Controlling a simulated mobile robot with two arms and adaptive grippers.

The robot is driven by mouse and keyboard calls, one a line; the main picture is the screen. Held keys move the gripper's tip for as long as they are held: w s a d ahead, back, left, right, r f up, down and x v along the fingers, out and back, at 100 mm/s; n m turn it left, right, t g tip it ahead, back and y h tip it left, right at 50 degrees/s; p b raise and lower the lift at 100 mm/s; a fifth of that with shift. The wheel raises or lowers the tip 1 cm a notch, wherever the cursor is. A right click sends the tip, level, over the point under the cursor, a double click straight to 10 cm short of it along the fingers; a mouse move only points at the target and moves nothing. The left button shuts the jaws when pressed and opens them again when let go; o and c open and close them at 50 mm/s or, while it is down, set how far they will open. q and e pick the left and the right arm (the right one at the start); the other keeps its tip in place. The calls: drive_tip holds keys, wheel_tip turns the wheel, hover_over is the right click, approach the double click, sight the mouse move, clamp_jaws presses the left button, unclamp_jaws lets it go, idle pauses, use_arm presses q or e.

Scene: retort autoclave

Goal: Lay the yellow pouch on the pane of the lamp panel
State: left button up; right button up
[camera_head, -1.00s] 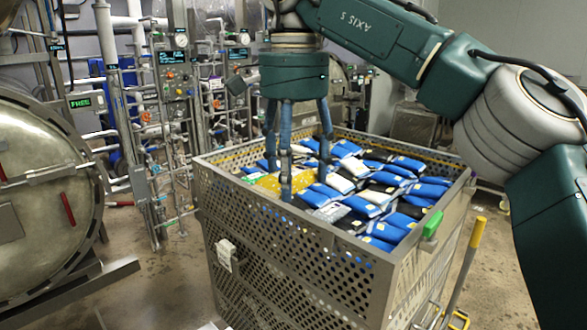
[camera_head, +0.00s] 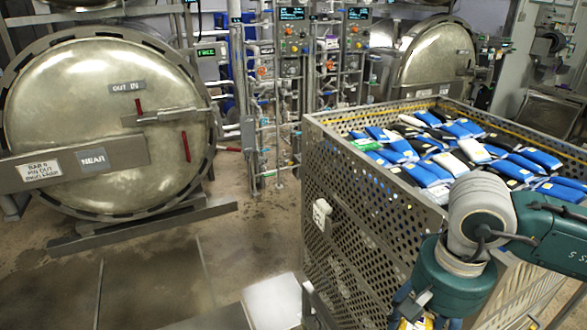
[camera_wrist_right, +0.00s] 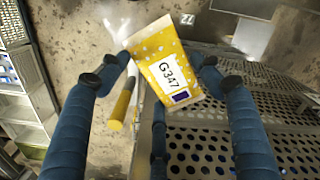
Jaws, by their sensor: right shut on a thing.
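The yellow pouch (camera_wrist_right: 165,62) with white dots and a white label "G347" is held between the fingers of my right gripper (camera_wrist_right: 158,70) in the right wrist view, tilted and clear of the crate. In the head view my right gripper (camera_head: 412,318) is at the bottom edge, in front of the crate, with its fingers mostly cut off. A bare pale flat surface (camera_head: 272,300) stands at the bottom centre, left of that gripper. I cannot tell whether it is the lamp panel's pane. My left gripper is out of view.
The perforated metal crate (camera_head: 350,215) holds several blue, white and black pouches and one green one. A yellow-ended handle (camera_wrist_right: 121,104) is below the pouch in the wrist view. A round retort door (camera_head: 105,115) stands at the left. The floor (camera_head: 235,235) before it is clear.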

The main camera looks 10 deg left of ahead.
drive_tip(key=s+f+n, duration=0.2)
drive_tip(key=s+f, duration=0.2)
drive_tip(key=f, duration=0.4)
drive_tip(key=s+d+f+n, duration=0.1)
drive_tip(key=s+f, duration=0.3)
drive_tip(key=f, duration=0.4)
drive_tip(key=shift+d+f+n, duration=0.15)
drive_tip(key=shift+f+n, duration=0.15)
drive_tip(key=shift+n, duration=0.5)
drive_tip(key=shift+s+d, duration=0.1)
